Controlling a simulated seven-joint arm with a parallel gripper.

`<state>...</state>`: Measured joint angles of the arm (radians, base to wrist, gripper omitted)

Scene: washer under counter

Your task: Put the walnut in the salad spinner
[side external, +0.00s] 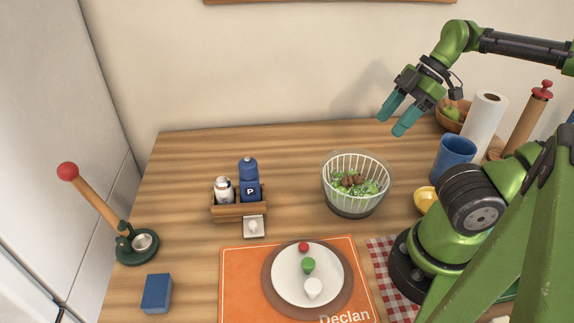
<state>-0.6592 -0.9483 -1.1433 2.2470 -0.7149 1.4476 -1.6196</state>
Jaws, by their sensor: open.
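The salad spinner (345,206) is a clear bowl with a white slatted basket, standing upright and without a lid on the counter. Green leaves and small brown lumps (352,180) lie inside it. The brown lumps look like walnut, but they are too small to tell for sure. I see no other walnut outside the spinner. My gripper (394,121), with two teal fingers, is open and empty. It hangs in the air above and behind the spinner, to its right, with its fingers pointing down and left.
An orange mat (237,286) holds a plate (285,290) with red, green and white pieces. A wooden caddy (238,212) with bottles stands left of the spinner. A blue mug (453,155), yellow bowl (425,199) and paper roll (485,122) stand right. The back left counter is clear.

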